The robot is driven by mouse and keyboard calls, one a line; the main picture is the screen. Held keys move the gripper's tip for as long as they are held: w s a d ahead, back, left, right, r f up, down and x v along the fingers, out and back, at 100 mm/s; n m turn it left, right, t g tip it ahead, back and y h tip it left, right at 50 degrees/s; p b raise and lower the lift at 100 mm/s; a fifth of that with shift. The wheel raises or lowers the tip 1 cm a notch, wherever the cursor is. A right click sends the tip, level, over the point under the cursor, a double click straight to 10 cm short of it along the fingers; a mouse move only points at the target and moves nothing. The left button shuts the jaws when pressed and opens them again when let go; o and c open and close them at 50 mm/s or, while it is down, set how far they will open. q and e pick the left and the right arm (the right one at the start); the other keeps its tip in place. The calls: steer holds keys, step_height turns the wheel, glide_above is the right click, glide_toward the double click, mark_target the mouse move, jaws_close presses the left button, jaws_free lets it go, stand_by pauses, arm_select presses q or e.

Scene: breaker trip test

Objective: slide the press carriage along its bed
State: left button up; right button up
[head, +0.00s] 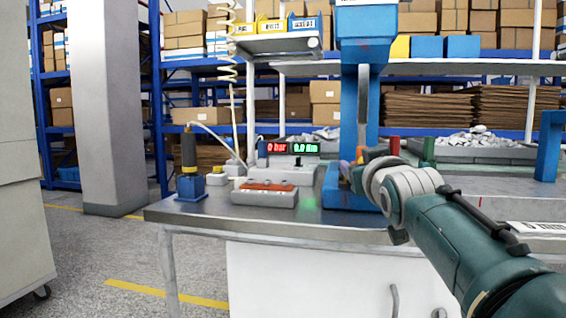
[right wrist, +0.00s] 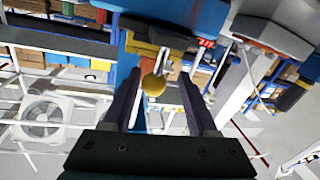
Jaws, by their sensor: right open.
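A blue press (head: 360,90) with an upright column stands on the metal bench. My right gripper (head: 357,176) is at the foot of the column, and the right hand covers part of the press's lower area. In the right wrist view my right gripper (right wrist: 160,76) is open, its two dark fingers apart. A yellow ball knob (right wrist: 153,86) shows between the fingers, below a yellow block (right wrist: 145,48). I cannot tell whether the fingers touch the knob. The carriage and its bed are not clearly told apart in either view. My left gripper is not in view.
On the metal bench (head: 180,213), left of the press, are a grey unit with a red and green display (head: 292,148), a red-topped box (head: 265,193) and a dark yellow-banded tool (head: 189,160). A coiled cord (head: 228,45) hangs above. A grey block-filled tray (head: 480,152) lies right.

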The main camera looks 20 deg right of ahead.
steer(key=shift+d, duration=0.1)
steer(key=shift+s+r, duration=0.1)
steer(key=shift+s, duration=0.05)
steer(key=shift+s+p, duration=0.3)
steer(key=shift+p+v, duration=1.45)
steer(key=shift+v, duration=3.15)
